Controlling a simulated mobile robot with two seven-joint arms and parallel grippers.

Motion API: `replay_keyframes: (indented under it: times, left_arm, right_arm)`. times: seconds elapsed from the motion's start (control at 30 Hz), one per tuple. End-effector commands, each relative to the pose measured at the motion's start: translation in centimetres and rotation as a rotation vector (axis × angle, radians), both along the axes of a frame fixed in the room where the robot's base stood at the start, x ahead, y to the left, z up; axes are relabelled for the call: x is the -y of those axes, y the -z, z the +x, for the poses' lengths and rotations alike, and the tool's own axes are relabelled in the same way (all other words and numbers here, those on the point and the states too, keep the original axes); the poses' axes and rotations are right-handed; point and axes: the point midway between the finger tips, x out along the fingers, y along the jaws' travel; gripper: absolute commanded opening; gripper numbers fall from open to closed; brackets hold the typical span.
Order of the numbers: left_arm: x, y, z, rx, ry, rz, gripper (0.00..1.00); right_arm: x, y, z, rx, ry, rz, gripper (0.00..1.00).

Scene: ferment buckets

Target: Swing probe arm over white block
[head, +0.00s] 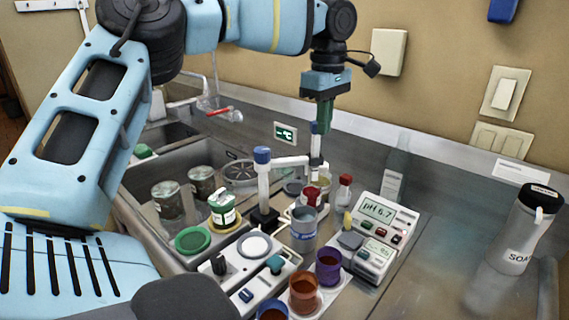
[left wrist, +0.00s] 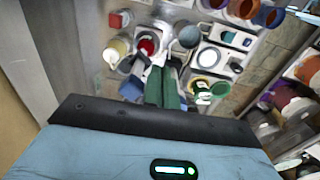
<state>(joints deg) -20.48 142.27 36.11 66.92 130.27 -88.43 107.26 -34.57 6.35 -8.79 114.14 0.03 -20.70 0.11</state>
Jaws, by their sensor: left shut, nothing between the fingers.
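The probe arm (head: 290,161) is a white bar on an upright post with a blue cap (head: 262,155). It reaches to the right, and a thin upright probe with a blue top (head: 315,128) stands at its outer end. My left gripper (head: 325,125), with green fingers, points down, shut and empty, right by the probe's top. I cannot tell whether they touch. In the left wrist view the shut fingers (left wrist: 166,85) partly hide the probe arm. A white block with a round pale plate (head: 254,245) stands in front of the post. My right gripper is not in view.
A metal beaker (head: 303,232), purple cup (head: 328,266) and orange cup (head: 305,292) stand near the post. A pH meter (head: 378,212) is to their right. A sink with jars (head: 167,200) lies left. A soap bottle (head: 523,230) stands at far right, with clear counter before it.

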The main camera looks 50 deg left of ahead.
Motion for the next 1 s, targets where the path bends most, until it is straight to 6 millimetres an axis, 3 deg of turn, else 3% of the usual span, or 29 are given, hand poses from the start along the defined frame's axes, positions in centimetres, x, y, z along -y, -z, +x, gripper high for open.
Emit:
replay_keyframes:
  times: [0.53, 1.0]
  left_arm:
    - [0.0, -3.7, 0.0, 0.001, 0.0, 0.001, 0.0]
    - [0.0, -3.9, 0.0, 0.0, 0.0, 0.0, 0.0]
  right_arm:
    - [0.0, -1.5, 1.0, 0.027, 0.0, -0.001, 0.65]
    - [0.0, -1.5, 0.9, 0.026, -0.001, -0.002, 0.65]
